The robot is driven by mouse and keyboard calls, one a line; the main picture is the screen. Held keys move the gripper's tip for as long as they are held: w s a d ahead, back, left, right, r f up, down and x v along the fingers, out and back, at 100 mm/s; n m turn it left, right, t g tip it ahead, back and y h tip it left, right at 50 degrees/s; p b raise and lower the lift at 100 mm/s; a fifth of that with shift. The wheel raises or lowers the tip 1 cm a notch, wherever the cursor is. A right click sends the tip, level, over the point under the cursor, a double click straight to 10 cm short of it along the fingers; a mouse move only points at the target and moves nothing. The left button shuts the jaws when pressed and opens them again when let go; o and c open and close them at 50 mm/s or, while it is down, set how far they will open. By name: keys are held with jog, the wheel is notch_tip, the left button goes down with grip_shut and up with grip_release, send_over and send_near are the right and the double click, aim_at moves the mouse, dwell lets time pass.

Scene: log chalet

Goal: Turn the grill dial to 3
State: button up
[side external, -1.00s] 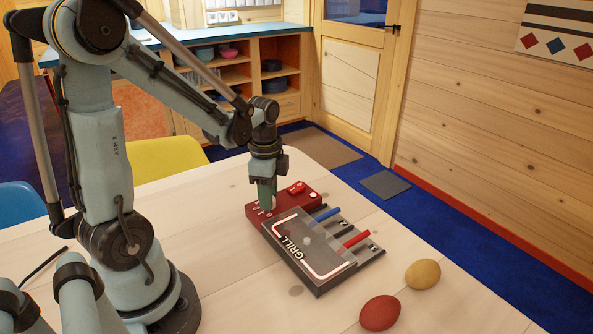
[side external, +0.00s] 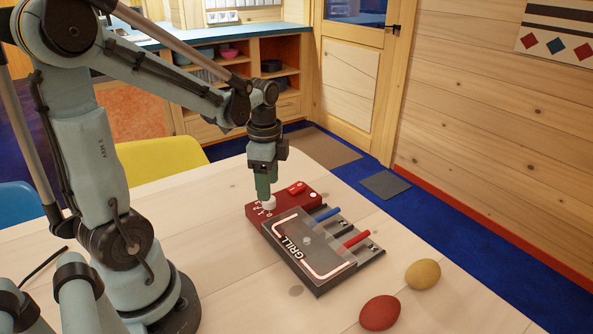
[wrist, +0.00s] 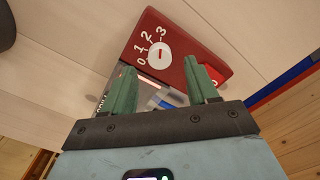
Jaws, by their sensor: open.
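The grill's red control box (side external: 283,207) carries a white round dial (side external: 269,203). In the wrist view the dial (wrist: 159,56) has a short red mark and the numbers 0, 1, 2 and 3 around it. The mark runs roughly up and down the picture, in line with the 3. My gripper (side external: 264,197) points down just above the dial in the side view. In the wrist view its green fingers (wrist: 163,82) are apart with nothing between them, and the dial shows in full beyond them.
The dark grill plate (side external: 305,250) adjoins the control box, with a blue handle (side external: 327,213) and a red handle (side external: 356,239) beside it. A red egg-shaped thing (side external: 380,313) and a tan one (side external: 423,274) lie on the table's right. The table's front middle is clear.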

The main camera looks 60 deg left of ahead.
notch_tip(320, 180, up, 9)
jog(key=shift+f, duration=0.2)
dwell(0.5)
jog(key=d+f+n+t, duration=0.3)
jog(key=d+n+t, duration=0.4)
jog(key=d, duration=0.5)
jog(key=shift+s+n, duration=0.3)
jog(key=shift+n, duration=0.6)
